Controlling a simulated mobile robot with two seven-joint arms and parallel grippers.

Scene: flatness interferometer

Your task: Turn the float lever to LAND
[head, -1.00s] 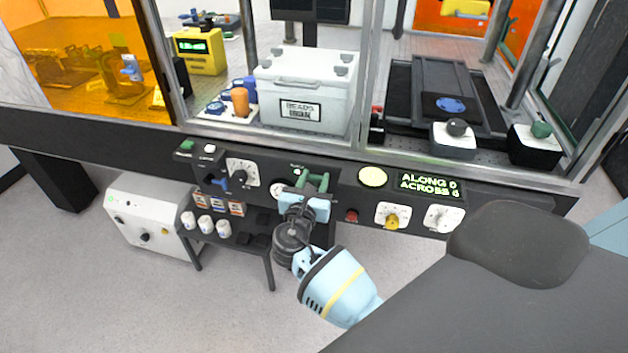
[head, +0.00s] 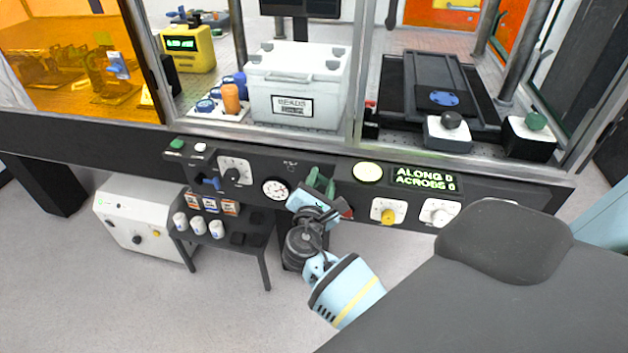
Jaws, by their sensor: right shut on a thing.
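My right gripper (head: 321,181) reaches up from below to the front of the black control panel (head: 330,168). It is shut on a lever at the panel's middle, between the round dial and the pale yellow lamp. Two green prongs show at the gripper's tip; the lever itself, which I take to be the float lever, is mostly hidden. The small lettering above and left of it is too small to read, so I cannot tell the lever's setting. My left gripper is not in view.
A round white dial (head: 276,189) sits left of the gripper, a blue handle (head: 212,184) farther left. Right are a pale yellow lamp (head: 367,172), a display (head: 423,179) reading ALONG and ACROSS, and a yellow knob (head: 388,216). A low black stand (head: 257,240) is below.

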